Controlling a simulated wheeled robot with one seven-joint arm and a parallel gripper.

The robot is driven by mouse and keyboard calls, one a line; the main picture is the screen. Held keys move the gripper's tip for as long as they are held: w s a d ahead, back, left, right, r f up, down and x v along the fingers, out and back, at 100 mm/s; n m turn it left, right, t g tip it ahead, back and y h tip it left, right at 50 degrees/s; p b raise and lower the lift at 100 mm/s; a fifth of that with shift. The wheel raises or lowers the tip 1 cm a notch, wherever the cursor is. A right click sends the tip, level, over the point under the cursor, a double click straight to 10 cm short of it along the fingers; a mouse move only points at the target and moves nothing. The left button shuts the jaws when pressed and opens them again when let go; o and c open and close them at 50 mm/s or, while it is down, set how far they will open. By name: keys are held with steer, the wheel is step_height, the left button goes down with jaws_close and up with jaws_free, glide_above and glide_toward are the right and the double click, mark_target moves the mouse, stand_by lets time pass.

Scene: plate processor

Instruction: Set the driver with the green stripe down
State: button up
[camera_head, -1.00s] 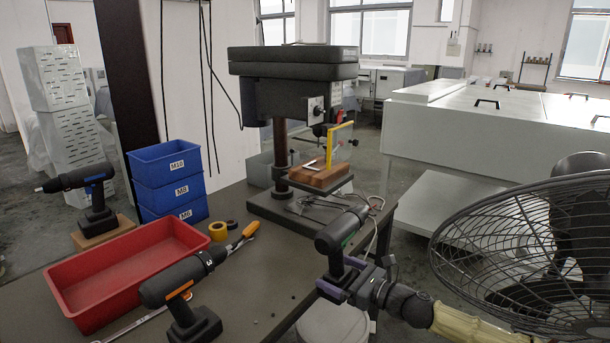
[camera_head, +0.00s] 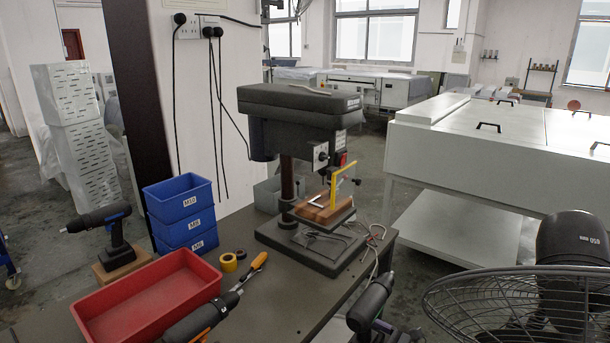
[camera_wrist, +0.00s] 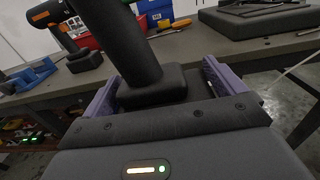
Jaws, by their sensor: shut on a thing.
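My gripper (camera_wrist: 158,78) is shut on a black driver (camera_wrist: 113,40), its purple fingers on either side of the driver's base. The driver is upright with its handle above the fingers. In the head view this driver (camera_head: 371,302) is at the bottom edge, in front of the table's right edge, and its lower part and most of the gripper are cut off. Its green stripe is hard to make out now. In the wrist view the table edge lies beyond the driver.
A driver with an orange stripe (camera_head: 200,318) stands by the red tray (camera_head: 95,303). A blue-striped driver (camera_head: 105,228) stands on a wooden block. Blue bins (camera_head: 183,215), tape rolls (camera_head: 229,262), an orange-handled tool (camera_head: 259,262) and a drill press (camera_head: 300,110) are farther back. A fan (camera_head: 520,310) stands right.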

steer(key=shift+s+d+r+p, duration=0.15)
steer(key=shift+s+r+p, duration=0.5)
steer(key=shift+s+p, duration=0.4)
steer(key=s+p, duration=0.1)
steer(key=p, duration=0.1)
steer(key=s+r+p, duration=0.1)
steer(key=s+p, duration=0.1)
steer(key=p, duration=0.1)
steer(key=s+p, duration=0.2)
steer(key=p, duration=0.1)
steer(key=shift+s+a+r, duration=0.25)
steer(key=shift+a+r, duration=0.05)
steer(key=shift+a, duration=0.1)
steer(key=shift+w+a, duration=0.1)
steer(key=shift+a, duration=0.05)
